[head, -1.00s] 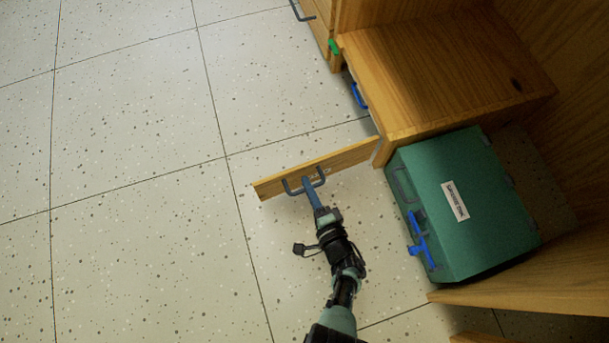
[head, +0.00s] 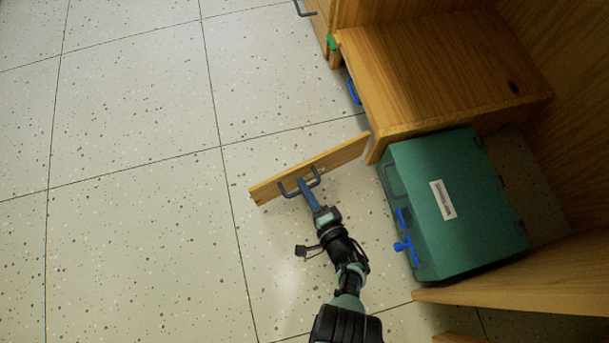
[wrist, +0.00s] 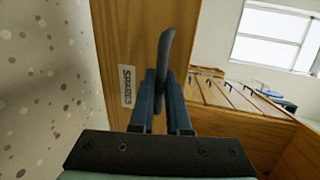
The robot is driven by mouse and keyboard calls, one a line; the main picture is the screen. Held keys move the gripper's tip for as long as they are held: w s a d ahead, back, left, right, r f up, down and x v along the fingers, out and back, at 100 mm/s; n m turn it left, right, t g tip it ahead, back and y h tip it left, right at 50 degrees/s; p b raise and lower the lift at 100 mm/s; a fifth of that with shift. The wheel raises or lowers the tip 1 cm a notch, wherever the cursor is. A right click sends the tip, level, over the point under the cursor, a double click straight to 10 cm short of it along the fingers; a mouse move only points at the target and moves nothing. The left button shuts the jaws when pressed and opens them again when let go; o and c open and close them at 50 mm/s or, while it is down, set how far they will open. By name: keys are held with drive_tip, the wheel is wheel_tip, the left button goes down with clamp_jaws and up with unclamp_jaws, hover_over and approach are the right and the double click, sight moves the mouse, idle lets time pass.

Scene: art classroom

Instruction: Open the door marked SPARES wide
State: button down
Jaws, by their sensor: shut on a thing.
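The SPARES door (head: 330,167) is a wooden panel standing open, out from the low wooden cabinet (head: 440,75) over the floor. Its SPARES label shows beside the handle in the wrist view (wrist: 127,87). The dark bar handle (head: 300,186) is on the door's face toward me. My gripper (head: 305,188) is shut on this handle. In the wrist view, my gripper's blue-grey fingers (wrist: 160,95) close around the handle (wrist: 165,60). The inside of the cabinet behind the door is hidden from the head view.
A green case (head: 455,200) with blue latches sits right of my arm, close to the cabinet. A wooden panel (head: 530,275) lies at lower right. The speckled floor (head: 130,240) on the left is clear.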

drive_tip(key=shift+w+d, duration=0.1)
drive_tip(key=c, duration=0.9)
unclamp_jaws()
drive_tip(key=p+v, duration=0.4)
drive_tip(key=v, duration=0.9)
